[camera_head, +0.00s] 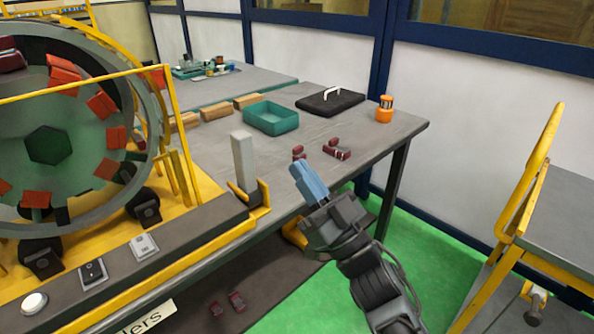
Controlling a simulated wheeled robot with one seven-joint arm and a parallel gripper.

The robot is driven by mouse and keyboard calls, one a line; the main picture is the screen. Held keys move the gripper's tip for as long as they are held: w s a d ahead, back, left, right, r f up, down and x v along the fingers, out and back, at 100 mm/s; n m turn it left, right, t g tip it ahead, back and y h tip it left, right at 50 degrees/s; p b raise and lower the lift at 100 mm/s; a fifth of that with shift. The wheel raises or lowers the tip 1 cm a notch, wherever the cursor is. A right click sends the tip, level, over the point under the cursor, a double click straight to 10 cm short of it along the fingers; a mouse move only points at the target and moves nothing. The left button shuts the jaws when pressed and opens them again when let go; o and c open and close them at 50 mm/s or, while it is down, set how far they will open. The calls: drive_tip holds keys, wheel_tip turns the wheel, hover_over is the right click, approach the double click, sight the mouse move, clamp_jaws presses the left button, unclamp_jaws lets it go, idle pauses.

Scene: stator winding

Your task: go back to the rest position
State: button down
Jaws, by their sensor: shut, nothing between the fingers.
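My gripper (304,172) reaches up from the lower right, with blue fingers on a dark grey body. Its fingers are shut with nothing between them. In the picture it overlaps the front edge of the grey table (360,120). Its height above the table is hard to tell. Two dark red parts (337,150) lie on the table beyond the fingertips; the left one is near the tips in the picture.
A stator ring (75,215) with orange pieces stands in a yellow frame at left. A grey post (243,163) stands beside it. The table holds a teal bin (270,118), black case (330,101) and orange lantern-like object (384,108). A yellow-framed stand (528,185) is right. Green floor is open between.

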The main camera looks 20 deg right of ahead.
drive_tip(key=s+f+m+g+h, duration=0.25)
drive_tip(key=s+f, duration=0.25)
drive_tip(key=s, duration=0.4)
drive_tip(key=s+f+m+g+h, duration=0.1)
drive_tip(key=s+f+h, duration=0.35)
drive_tip(key=s, duration=0.55)
drive_tip(key=s+d+g, duration=0.1)
drive_tip(key=s+g, duration=0.5)
drive_tip(key=s, duration=1.4)
drive_tip(key=shift+s+d+f+h, duration=0.25)
drive_tip(key=shift+s+f+h, duration=0.1)
drive_tip(key=shift+s+h, duration=0.05)
